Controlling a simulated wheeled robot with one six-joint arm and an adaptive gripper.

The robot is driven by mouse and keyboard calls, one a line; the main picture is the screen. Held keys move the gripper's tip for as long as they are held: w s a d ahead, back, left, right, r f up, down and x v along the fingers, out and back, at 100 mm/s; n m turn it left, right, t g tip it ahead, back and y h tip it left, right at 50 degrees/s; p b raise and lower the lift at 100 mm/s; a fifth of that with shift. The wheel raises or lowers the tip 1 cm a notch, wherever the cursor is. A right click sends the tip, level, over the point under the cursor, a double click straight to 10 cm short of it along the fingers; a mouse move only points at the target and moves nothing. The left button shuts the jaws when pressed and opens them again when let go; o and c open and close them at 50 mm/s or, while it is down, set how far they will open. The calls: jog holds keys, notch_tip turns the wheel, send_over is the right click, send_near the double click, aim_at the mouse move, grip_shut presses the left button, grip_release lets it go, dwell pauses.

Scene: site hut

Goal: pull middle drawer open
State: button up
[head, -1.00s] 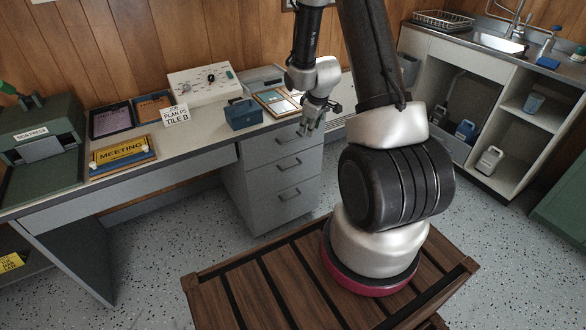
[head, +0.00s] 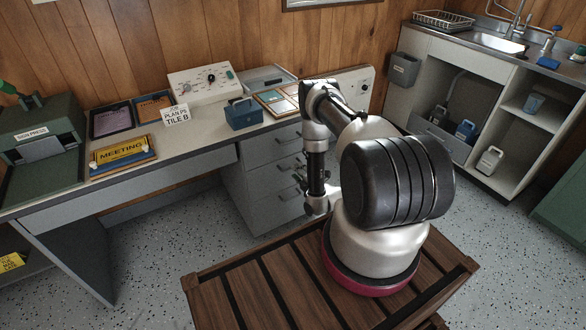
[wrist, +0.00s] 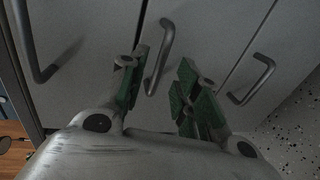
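The grey drawer unit under the desk has three stacked fronts, all looking shut. The middle drawer (head: 258,185) has a dark bar handle. In the wrist view that middle handle (wrist: 161,58) lies ahead of my gripper (wrist: 162,72), in line with the gap between its green-padded fingers. The fingers are open and empty; whether the handle is within their reach cannot be told. In the head view my gripper (head: 302,183) is low in front of the drawers, partly hidden by my arm. The wrist view also shows the top handle (wrist: 40,55) and bottom handle (wrist: 254,82).
The desk (head: 215,145) overhangs beside the drawers and holds a blue box (head: 243,115), trays and a control panel (head: 203,82). A sink counter (head: 465,55) stands at right. Speckled floor (head: 170,245) is clear before the drawers.

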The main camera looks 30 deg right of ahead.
jog(key=x, duration=0.5)
grip_shut()
